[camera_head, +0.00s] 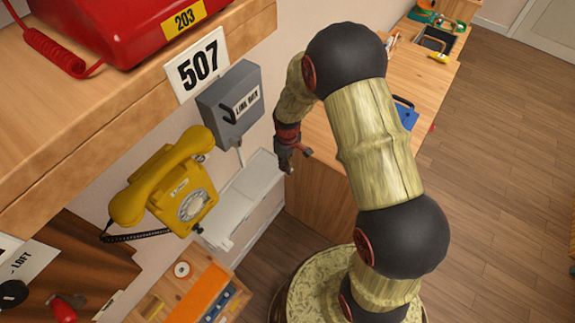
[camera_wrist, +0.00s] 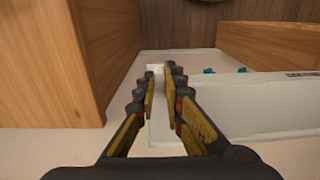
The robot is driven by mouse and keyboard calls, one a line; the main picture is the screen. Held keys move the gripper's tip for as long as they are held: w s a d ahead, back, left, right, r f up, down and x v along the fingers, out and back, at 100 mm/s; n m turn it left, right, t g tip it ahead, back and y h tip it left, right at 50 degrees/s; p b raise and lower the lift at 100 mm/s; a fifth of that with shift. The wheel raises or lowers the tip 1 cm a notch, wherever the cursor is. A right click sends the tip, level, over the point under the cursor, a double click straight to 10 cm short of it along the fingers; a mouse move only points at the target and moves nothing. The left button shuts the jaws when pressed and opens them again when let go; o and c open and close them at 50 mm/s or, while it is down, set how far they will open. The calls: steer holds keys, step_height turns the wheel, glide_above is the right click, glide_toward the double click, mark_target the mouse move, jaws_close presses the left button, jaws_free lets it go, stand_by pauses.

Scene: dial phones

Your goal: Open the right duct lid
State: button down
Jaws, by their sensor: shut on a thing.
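The white duct (camera_head: 238,205) runs along the wall below the grey link box, beside the yellow phone. My gripper (camera_head: 286,162) is at the duct's right end, pointing down. In the wrist view my gripper (camera_wrist: 160,90) has its fingers closed around a narrow white piece (camera_wrist: 158,125), which looks like part of the right duct lid. A long white panel (camera_wrist: 255,102) extends to the right of the fingers. The fingers hide part of the held piece, and I cannot tell how far the lid is raised.
A grey link box (camera_head: 232,103) hangs on the wall above the duct. A yellow dial phone (camera_head: 172,190) is at left. A wooden cabinet (camera_head: 322,185) stands close behind my gripper. Small teal parts (camera_wrist: 209,71) show behind the white panel. Open floor (camera_head: 495,150) lies at right.

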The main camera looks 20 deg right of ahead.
steer(key=s+a, duration=0.3)
steer(key=a, duration=0.2)
steer(key=s+a+p, duration=0.1)
steer(key=s+a, duration=0.6)
steer(key=a, duration=0.2)
steer(key=shift+s+a+p, duration=0.25)
steer(key=shift+a+p, duration=0.1)
steer(key=shift+p, duration=0.05)
steer(key=c, duration=1.9)
jaws_free()
steer(key=shift+r, duration=0.1)
step_height(320, 180, up, 12)
steer(key=shift+f, duration=0.1)
